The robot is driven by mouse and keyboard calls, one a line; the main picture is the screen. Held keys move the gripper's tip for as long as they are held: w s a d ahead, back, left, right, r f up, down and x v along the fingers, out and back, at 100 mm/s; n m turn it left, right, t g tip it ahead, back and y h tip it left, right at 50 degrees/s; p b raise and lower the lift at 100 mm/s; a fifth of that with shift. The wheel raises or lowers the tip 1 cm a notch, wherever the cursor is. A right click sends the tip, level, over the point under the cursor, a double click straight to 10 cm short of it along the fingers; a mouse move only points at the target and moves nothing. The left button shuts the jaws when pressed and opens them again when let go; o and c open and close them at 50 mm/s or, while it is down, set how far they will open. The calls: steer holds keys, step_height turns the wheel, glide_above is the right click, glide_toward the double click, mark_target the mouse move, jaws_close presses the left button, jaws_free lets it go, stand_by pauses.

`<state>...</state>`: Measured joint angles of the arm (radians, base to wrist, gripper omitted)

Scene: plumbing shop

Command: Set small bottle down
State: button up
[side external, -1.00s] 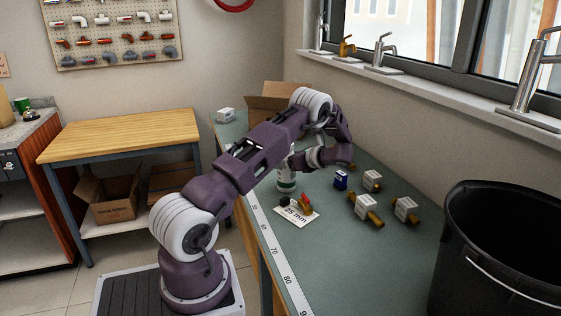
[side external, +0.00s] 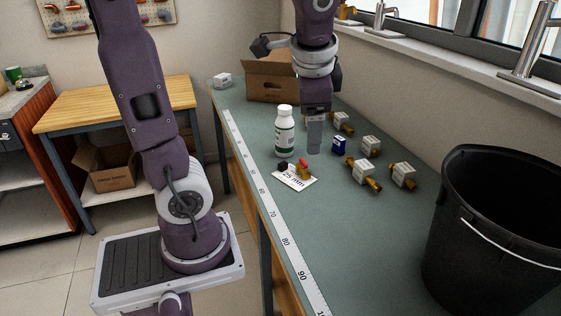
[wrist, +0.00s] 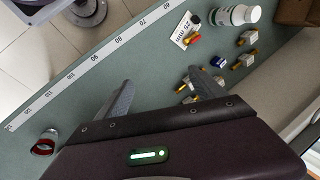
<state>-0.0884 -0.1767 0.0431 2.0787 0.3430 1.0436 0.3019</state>
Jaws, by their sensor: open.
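The small bottle (side external: 285,132) is white with a green-and-white label and a white cap. It stands upright on the green bench, just behind a white "25 mm" card (side external: 303,182). In the wrist view the bottle (wrist: 238,14) shows at the top right, clear of both fingers. My gripper (side external: 315,145) points down to the right of the bottle in the side view, with a gap between them. Its grey fingers are spread and empty in the wrist view (wrist: 162,92).
Several boxed brass fittings (side external: 362,172) and a small blue box (side external: 338,145) lie right of the bottle. A cardboard box (side external: 272,82) stands behind. A black bin (side external: 470,215) is at the right. A ruler strip (side external: 268,222) runs along the bench's left edge. The front bench is clear.

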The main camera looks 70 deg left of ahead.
steer(key=s+d+n+t+h, duration=0.3)
steer(key=s+d, duration=0.7)
steer(key=shift+d+f+n+t+h, duration=0.25)
steer(key=shift+f+n+t+h, duration=0.05)
steer(key=shift+f, duration=0.1)
stand_by(0.3)
